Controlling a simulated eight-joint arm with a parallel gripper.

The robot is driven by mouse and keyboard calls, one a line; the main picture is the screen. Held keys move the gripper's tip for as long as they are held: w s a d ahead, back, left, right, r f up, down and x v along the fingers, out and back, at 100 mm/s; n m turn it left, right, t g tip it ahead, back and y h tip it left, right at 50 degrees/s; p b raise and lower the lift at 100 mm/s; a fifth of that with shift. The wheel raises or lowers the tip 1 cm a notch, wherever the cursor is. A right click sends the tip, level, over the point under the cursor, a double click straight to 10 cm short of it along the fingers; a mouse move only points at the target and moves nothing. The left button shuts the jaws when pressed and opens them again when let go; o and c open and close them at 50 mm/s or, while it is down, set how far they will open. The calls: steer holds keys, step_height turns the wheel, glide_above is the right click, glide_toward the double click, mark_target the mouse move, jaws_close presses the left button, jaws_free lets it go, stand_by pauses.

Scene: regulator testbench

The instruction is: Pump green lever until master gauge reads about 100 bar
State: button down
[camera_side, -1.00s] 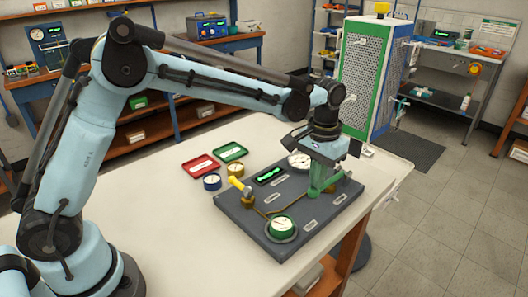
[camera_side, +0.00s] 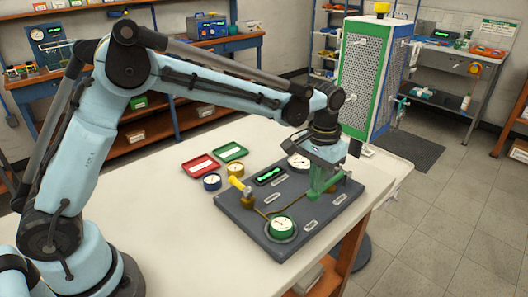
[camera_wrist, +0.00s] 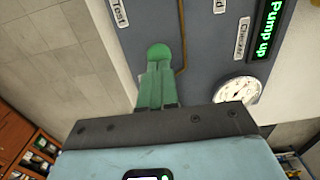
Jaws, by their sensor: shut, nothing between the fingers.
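The green lever shows in the side view as a green bar (camera_side: 334,183) at the right rear of the dark test board (camera_side: 240,207). My gripper (camera_side: 314,192) is over that corner, its green fingers pointing down beside the lever. In the wrist view the shut fingers (camera_wrist: 157,88) overlap a round green knob (camera_wrist: 158,51). I cannot tell whether they touch it. A white-faced gauge (camera_wrist: 237,90) stands near the display (camera_wrist: 268,32), which reads "Pump up". The gauge also shows in the side view (camera_side: 298,161). Its reading is too small to make out.
A green-rimmed gauge (camera_side: 281,227) and a yellow-handled part (camera_side: 237,184) are on the board. The table front is clear.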

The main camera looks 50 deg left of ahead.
steer(key=shift+f, duration=0.25)
steer(key=shift+r, duration=2.9)
steer(key=shift+r, duration=3)
